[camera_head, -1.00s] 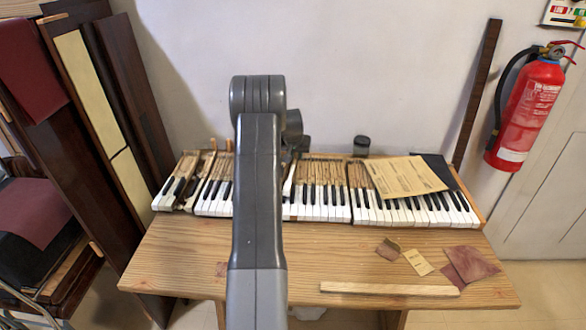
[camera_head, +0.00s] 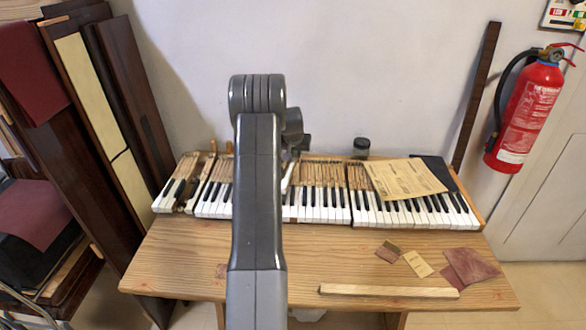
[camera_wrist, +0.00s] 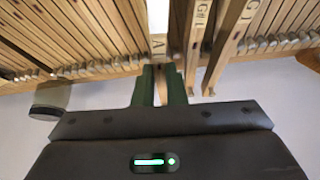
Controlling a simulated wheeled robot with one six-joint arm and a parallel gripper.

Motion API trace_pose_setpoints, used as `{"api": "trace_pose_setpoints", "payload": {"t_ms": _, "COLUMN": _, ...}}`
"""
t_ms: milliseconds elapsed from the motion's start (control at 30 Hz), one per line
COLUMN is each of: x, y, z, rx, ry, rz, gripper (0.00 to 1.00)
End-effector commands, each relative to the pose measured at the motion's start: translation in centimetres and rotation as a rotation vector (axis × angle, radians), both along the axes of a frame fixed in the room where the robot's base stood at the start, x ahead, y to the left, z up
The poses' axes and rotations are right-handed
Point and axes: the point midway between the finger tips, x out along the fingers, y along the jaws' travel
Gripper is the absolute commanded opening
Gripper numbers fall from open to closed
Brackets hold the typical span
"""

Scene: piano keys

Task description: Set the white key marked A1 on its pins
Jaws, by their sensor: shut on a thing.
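In the wrist view the wooden key (camera_wrist: 159,48) with a letter A, its digit not readable, runs down from the top edge. Its upper part there is white. My gripper (camera_wrist: 161,80), with green fingers, is shut on the key's lower end. In the head view a small part of a white key (camera_head: 288,179) shows just right of my arm, over the keyboard. My gripper is mostly hidden there behind my arm. The pins under the key are hidden, so I cannot tell whether it touches them.
The keyboard (camera_head: 325,205) lies across the wooden table (camera_head: 190,255). Neighbouring wooden keys (camera_wrist: 198,45) stand close to the right in the wrist view. A paper sheet (camera_head: 405,178) lies on the right keys and a dark jar (camera_head: 361,147) stands behind. A wood strip (camera_head: 390,291) lies in front.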

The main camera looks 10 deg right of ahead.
Motion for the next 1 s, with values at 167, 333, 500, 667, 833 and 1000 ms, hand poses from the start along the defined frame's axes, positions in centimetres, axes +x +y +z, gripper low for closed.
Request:
{"api": "trace_pose_setpoints", "payload": {"t_ms": 167, "x": 0.0, "y": 0.0, "z": 1.1, "rx": 0.000, "ry": -0.001, "rz": 0.000, "gripper": 0.00}}
{"api": "trace_pose_setpoints", "payload": {"t_ms": 333, "x": 0.0, "y": 0.0, "z": 1.9, "rx": -0.001, "ry": -0.002, "rz": 0.000, "gripper": 0.00}}
{"api": "trace_pose_setpoints", "payload": {"t_ms": 500, "x": 0.0, "y": 0.0, "z": 2.2, "rx": 0.000, "ry": -0.001, "rz": 0.000, "gripper": 0.00}}
{"api": "trace_pose_setpoints", "payload": {"t_ms": 667, "x": 0.0, "y": 0.0, "z": 3.1, "rx": 0.000, "ry": -0.001, "rz": 0.000, "gripper": 0.00}}
{"api": "trace_pose_setpoints", "payload": {"t_ms": 833, "x": 0.0, "y": 0.0, "z": 4.5, "rx": 0.000, "ry": -0.001, "rz": -0.001, "gripper": 0.00}}
{"api": "trace_pose_setpoints", "payload": {"t_ms": 1000, "x": 0.0, "y": 0.0, "z": 5.9, "rx": 0.001, "ry": -0.002, "rz": 0.000, "gripper": 0.00}}
